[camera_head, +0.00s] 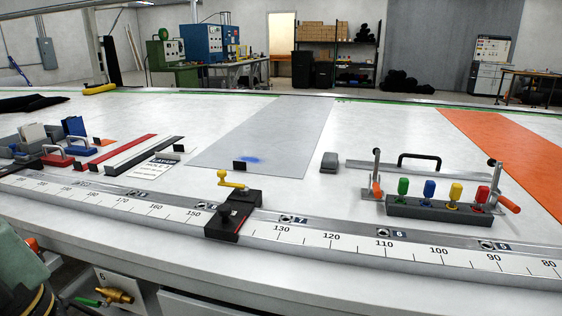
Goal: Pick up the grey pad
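My gripper is not in view.
A ruler rail (330,240) with a black clamp block (233,214) runs along the table's front. A rack of coloured knobs (440,208) with upright levers stands right of the block. Strips and small blocks crowd the left. The table behind is mostly clear.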

